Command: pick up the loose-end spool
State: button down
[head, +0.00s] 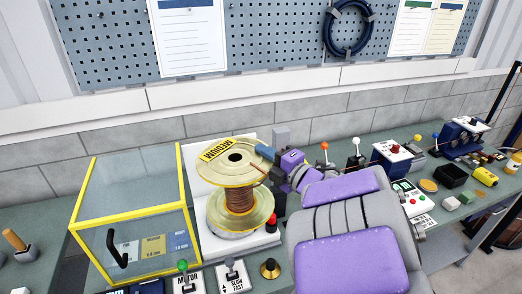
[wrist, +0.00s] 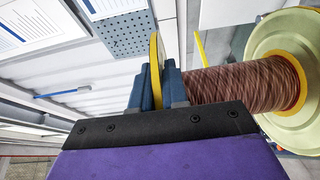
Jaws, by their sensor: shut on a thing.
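A spool (head: 240,199) wound with brown wire has pale yellow flanges and a "MEDIUM" label on its top flange. It is upright over a round grey base on a white stand (head: 205,190); I cannot tell whether it touches that base. My gripper (head: 264,153) reaches in from the right at the top flange. In the wrist view, the blue fingers of my gripper (wrist: 158,88) are shut on the thin yellow flange edge, with the wound spool (wrist: 245,86) to their right.
A clear box with a yellow frame (head: 130,220) stands close left of the spool. Levers and a control panel (head: 233,277) lie in front. Fixtures with knobs (head: 393,152) and small parts fill the bench at right. A pegboard wall (head: 270,35) rises behind.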

aim_at(270, 162)
jog(key=shift+s+d+r, duration=0.1)
jog(key=shift+s+d, duration=0.15)
jog(key=shift+s, duration=0.65)
jog(key=shift+s+d+r, duration=0.1)
jog(key=shift+s+d, duration=0.15)
jog(key=shift+s, duration=0.6)
jog(key=shift+s+d+b, duration=0.2)
jog(key=shift+s+b, duration=0.55)
jog(key=shift+b, duration=0.3)
jog(key=shift+s+d+b, duration=0.2)
jog(key=shift+s+b, duration=0.5)
jog(key=shift+b, duration=0.35)
jog(key=shift+w, duration=0.1)
